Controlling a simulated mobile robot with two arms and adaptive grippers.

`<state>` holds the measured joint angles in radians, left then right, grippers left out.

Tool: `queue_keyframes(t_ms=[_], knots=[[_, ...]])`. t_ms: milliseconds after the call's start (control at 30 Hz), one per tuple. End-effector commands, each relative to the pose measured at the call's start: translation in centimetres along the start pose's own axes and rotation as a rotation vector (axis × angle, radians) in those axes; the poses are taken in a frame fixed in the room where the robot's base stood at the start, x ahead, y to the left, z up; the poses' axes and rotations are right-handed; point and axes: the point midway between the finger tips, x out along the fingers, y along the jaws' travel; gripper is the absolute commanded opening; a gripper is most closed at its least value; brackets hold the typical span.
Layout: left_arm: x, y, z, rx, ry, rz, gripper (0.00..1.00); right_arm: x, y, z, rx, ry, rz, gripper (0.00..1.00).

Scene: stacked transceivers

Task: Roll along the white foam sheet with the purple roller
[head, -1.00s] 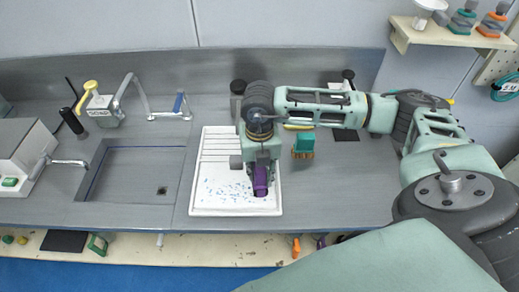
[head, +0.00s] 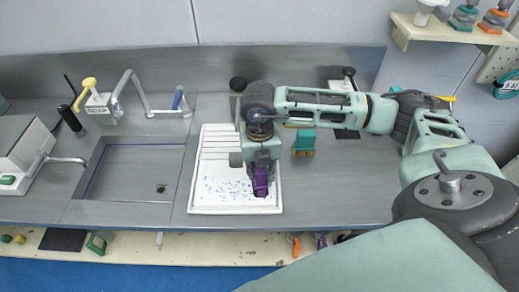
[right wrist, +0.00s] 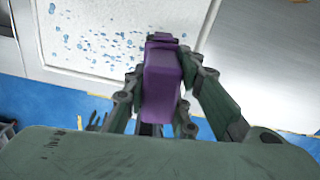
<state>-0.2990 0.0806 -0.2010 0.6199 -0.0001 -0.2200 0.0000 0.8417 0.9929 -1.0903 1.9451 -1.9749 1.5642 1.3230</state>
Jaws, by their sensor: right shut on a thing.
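The white sheet (head: 211,207) lies on the grey counter, with ridges across its back part and blue specks over its front part. The specks also show in the right wrist view on the sheet (right wrist: 60,30). My right gripper (head: 261,172) is over the front right part of the sheet, pointing down, shut on the purple roller (head: 261,184). In the right wrist view the roller (right wrist: 161,85) sits between the fingers. Its lower end is partly hidden, and I cannot tell whether it touches the sheet. My left gripper is not in view.
A sink basin (head: 130,172) with a tap lies left of the sheet. A teal and brown object (head: 303,143) stands on the counter right of my gripper. The counter (head: 340,195) right of the sheet is mostly clear. A wall shelf (head: 455,34) is at upper right.

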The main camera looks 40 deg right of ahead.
Motion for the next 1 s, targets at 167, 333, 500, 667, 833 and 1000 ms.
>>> queue_keyframes(t_ms=[167, 333, 500, 667, 833, 1000], knots=[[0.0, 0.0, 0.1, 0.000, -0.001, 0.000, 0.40, 0.0, 0.0, 0.0, 0.000, 0.000, 0.001, 0.00], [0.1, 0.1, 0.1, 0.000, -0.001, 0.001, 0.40, 0.1, 0.0, 0.0, 0.000, 0.000, 0.001, 0.00], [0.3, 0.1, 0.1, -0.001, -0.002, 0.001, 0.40, 0.1, 0.0, 0.0, 0.000, 0.000, 0.001, 0.00], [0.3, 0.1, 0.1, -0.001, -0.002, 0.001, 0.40, 0.1, 0.0, 0.0, 0.000, 0.000, 0.000, 0.00], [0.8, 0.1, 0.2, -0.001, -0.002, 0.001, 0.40, 0.2, 1.2, 0.1, -0.002, -0.001, 0.004, 0.00], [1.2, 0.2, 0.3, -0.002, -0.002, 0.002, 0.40, 0.2, 3.0, 0.3, -0.002, 0.000, 0.005, 0.00]])
